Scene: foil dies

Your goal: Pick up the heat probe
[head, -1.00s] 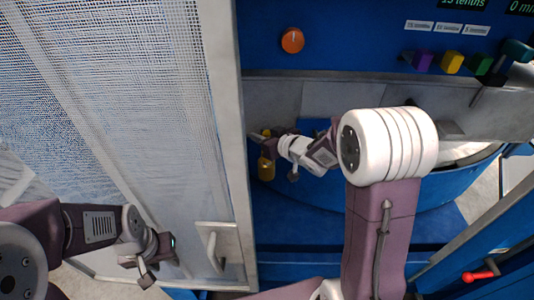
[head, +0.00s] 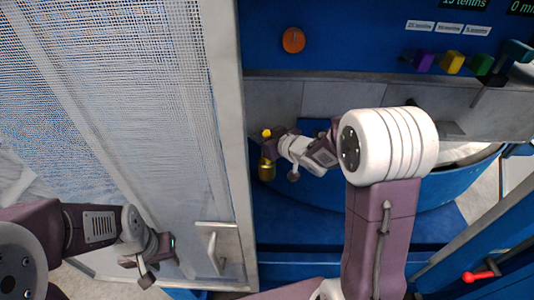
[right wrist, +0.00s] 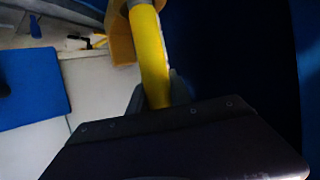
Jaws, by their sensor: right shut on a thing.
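The heat probe (right wrist: 151,60) shows in the right wrist view as a yellow rod with a grey collar and a wider dull-yellow part at its far end. My right gripper (right wrist: 158,92) is shut on the yellow rod. In the head view, the probe's bright yellow end (head: 266,133) and a gold cylindrical part (head: 266,170) show at my right gripper (head: 267,150), by the left end of the blue basin. My own wrist hides part of the probe. My left gripper (head: 143,272) is at lower left, before the mesh door, away from the probe; its jaws are too small to read.
The mesh door (head: 232,130) with a pale handle (head: 214,250) stands left of the right gripper. A curved blue basin (head: 400,205) lies to the right. A blue panel (head: 350,40) with an orange button (head: 293,40) and coloured blocks is behind. A red lever (head: 480,275) is at lower right.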

